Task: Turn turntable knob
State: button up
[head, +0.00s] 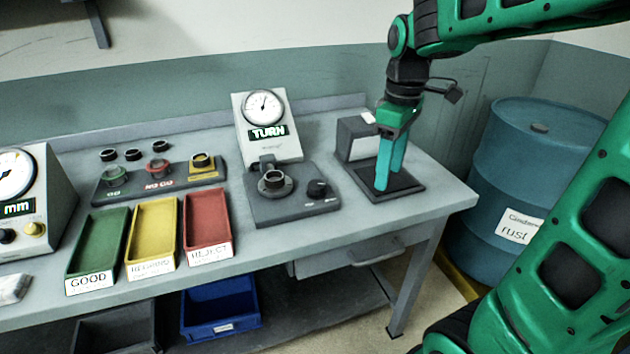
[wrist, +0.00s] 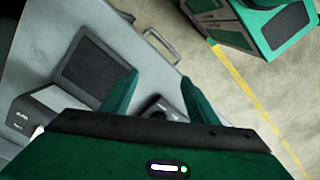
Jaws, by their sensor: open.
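The turntable knob (head: 317,188) is a small black knob on the right part of the dark base of the TURN gauge device (head: 262,135). Left of it on the same base is the round turntable (head: 274,183) with a dark ring on it. My gripper (head: 389,180) is open and empty, pointing down over the black pad (head: 405,187), right of the knob and apart from it. In the wrist view, my gripper's fingers (wrist: 158,80) stand apart. A dark, partly hidden shape between them looks like the knob (wrist: 156,106).
A grey box (head: 355,138) stands behind the pad. Left are green, yellow and red trays (head: 208,224) and a ring stand (head: 160,183). A blue drum (head: 535,170) stands beyond the bench's right end. The bench between knob and pad is clear.

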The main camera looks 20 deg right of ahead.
aim_at(317, 183)
jog(key=w+a+r+n, duration=0.1)
jog(key=w+a+n, duration=1)
jog(key=w+a, duration=0.15)
jog(key=f, duration=0.7)
jog(key=d+f, duration=0.1)
jog(key=f, duration=0.2)
jog(key=shift+f, duration=0.15)
jog(key=c, duration=1)
